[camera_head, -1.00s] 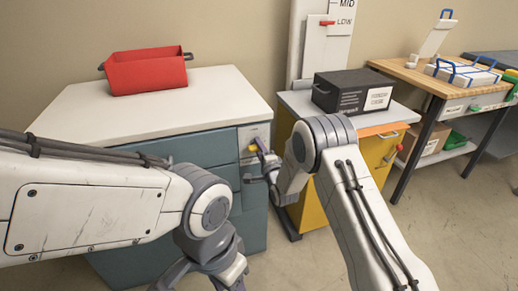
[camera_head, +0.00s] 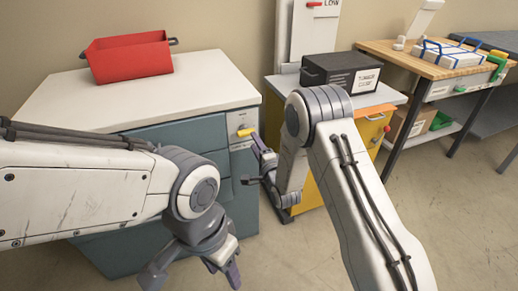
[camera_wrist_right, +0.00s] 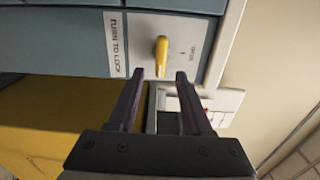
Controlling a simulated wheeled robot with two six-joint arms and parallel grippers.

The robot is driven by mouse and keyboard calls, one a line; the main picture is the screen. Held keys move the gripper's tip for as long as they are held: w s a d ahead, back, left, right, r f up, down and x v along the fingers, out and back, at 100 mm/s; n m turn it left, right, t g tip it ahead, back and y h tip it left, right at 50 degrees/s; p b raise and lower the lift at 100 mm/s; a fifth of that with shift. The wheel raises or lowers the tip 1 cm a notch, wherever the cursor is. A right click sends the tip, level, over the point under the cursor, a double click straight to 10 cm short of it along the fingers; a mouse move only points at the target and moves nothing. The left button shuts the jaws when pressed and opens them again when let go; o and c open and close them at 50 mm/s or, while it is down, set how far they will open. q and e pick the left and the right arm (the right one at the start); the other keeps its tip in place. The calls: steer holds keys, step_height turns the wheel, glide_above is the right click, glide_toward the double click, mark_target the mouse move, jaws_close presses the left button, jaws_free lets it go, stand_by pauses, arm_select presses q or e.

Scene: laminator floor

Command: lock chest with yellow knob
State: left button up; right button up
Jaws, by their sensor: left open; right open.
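The chest is a blue-grey drawer cabinet with a white top (camera_head: 150,98). Its yellow knob (camera_head: 246,131) sits on a light plate at the upper right of the front. In the right wrist view the knob (camera_wrist_right: 161,57) lies lengthwise up and down the picture, beside a "TURN TO LOCK" label (camera_wrist_right: 117,45) and an "OPEN" mark. My right gripper (camera_head: 252,160) is open, close to the knob; in its wrist view the fingertips (camera_wrist_right: 160,75) stand either side of the knob's line, with the knob just beyond them. My left gripper (camera_head: 192,277) is open and empty, low before the chest.
A red bin (camera_head: 130,59) stands on the chest. A yellow cabinet (camera_head: 366,132) with a black box (camera_head: 340,72) on top stands to the right. A wooden-topped bench (camera_head: 430,58) is farther right. The floor at the right is clear.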

steer(key=v, duration=0.3)
steer(key=shift+s+d, duration=0.15)
steer(key=shift+s, duration=0.1)
steer(key=s+a+r+n+g+h, duration=0.1)
steer(key=s+a+r+n+g, duration=0.15)
steer(key=s+n+g, duration=0.35)
steer(key=s+a+r+n+g+h, duration=0.1)
steer(key=s+a+r+n+g, duration=0.1)
steer(key=s+a+n+g, duration=0.5)
steer(key=s+d+r+n+g+h, duration=0.1)
steer(key=s+d+n, duration=0.2)
steer(key=s, duration=0.6)
steer(key=s+d+r+n+g+h, duration=0.1)
steer(key=s+d+n+g, duration=0.2)
steer(key=s, duration=0.6)
steer(key=s+d+r+n+h, duration=0.1)
steer(key=s+d+r+n, duration=0.2)
steer(key=s, duration=0.7)
step_height(320, 180, up, 19)
steer(key=d+p, duration=0.1)
steer(key=p, duration=2)
steer(key=shift+w, duration=0.5)
